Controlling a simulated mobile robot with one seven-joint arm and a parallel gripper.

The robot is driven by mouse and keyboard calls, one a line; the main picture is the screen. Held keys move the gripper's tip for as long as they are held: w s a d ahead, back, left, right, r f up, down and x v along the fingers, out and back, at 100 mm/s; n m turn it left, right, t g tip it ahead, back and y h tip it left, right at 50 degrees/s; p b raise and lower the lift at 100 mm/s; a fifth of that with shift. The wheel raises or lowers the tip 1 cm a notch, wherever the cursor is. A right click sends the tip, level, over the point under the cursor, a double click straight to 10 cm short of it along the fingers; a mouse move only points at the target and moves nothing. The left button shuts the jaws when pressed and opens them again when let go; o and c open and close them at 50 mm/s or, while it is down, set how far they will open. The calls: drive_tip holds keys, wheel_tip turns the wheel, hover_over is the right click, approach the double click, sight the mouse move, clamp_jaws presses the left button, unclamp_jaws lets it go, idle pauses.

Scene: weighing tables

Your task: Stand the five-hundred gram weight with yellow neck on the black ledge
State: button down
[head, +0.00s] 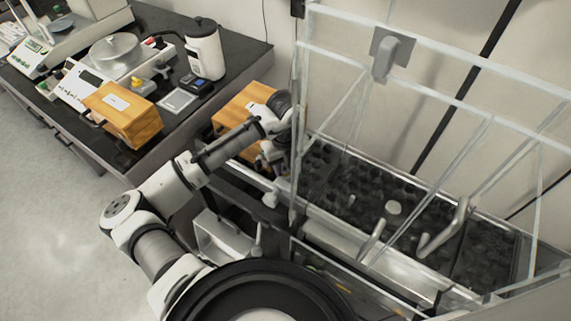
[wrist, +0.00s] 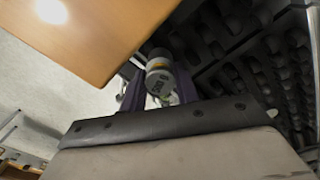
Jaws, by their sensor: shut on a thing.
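My gripper (wrist: 160,90) is shut on a small grey weight (wrist: 160,80) with a pale yellowish band and printed marks too blurred to read. Its dark fingers stand on both sides of the weight. In the head view my gripper (head: 268,160) is low beside a wooden box, left of the clear-walled enclosure, and the weight is mostly hidden by the arm. In the wrist view a dark, studded surface (wrist: 225,50) lies beyond the weight; I cannot tell whether they touch. I cannot single out the black ledge with certainty.
The wooden box (head: 240,108) is close to my gripper; its brown face (wrist: 100,30) fills the wrist view's upper left. The clear enclosure (head: 455,100) stands right. A black-topped table (head: 245,50) holds balances, another wooden box (head: 125,115), a white canister (head: 205,50) and a small yellow item (head: 137,83).

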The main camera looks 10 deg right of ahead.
sight(285, 167)
drive_tip(key=shift+f, duration=0.1)
drive_tip(key=c, duration=1.1)
unclamp_jaws()
drive_tip(key=shift+o, duration=0.2)
wheel_tip(285, 167, up, 12)
drive_tip(key=b, duration=0.2)
